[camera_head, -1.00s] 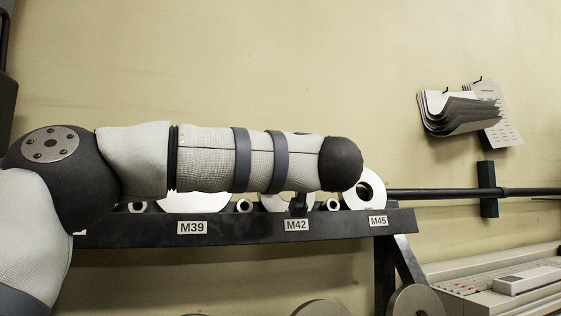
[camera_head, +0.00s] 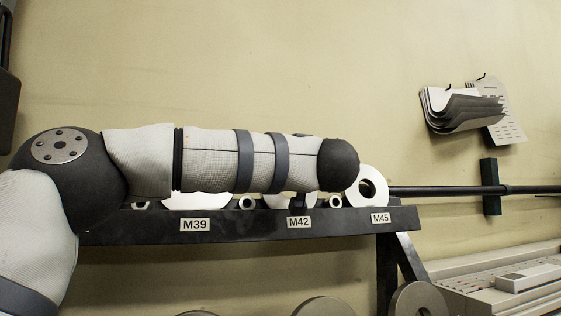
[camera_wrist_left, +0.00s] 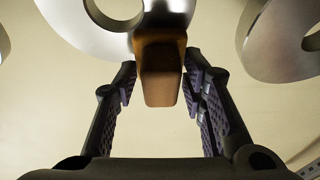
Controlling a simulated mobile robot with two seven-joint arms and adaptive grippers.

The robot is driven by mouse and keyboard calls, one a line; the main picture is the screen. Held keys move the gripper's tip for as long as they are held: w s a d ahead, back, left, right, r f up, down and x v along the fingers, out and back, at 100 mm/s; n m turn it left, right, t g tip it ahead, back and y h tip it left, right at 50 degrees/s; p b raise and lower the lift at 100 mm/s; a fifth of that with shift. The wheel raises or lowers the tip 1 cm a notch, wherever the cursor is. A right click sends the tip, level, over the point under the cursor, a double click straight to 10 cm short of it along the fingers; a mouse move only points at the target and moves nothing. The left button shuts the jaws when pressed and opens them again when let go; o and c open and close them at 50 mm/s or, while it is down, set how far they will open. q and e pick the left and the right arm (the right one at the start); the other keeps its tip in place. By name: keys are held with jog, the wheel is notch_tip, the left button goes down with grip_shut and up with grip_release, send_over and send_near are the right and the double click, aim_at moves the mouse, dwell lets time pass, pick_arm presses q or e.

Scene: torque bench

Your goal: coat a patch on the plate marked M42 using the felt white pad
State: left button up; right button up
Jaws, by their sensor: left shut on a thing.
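The plate marked M42 is mostly hidden behind my left arm in the head view; a pale sliver (camera_head: 275,202) shows above its M42 label (camera_head: 299,222). In the left wrist view, my left gripper (camera_wrist_left: 158,78) has a finger on each side of a brown-orange block (camera_wrist_left: 161,80) and is shut on it. This block seems to be the pad's body; no white felt face can be made out. Its far end overlaps the lower edge of a shiny round plate with a hole (camera_wrist_left: 88,32), probably M42. Contact cannot be told. My right gripper is not in view.
A dark rack rail (camera_head: 250,228) carries the plates. The M39 plate (camera_head: 195,201) and M45 plate (camera_head: 366,188) stand on either side, with small rings between. A long bar (camera_head: 440,191) runs right. Papers (camera_head: 460,108) hang on the wall.

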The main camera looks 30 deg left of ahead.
pick_arm(q)
jog(key=shift+w+a, duration=0.15)
jog(key=shift+a, duration=0.1)
jog(key=shift+w+d+b, duration=0.5)
jog(key=shift+w+d, duration=1.9)
jog(key=shift+w, duration=0.35)
jog(key=shift+s+a+p, duration=0.5)
jog(key=shift+s+a, duration=2)
jog(key=shift+s, duration=0.25)
jog(key=shift+f, duration=0.1)
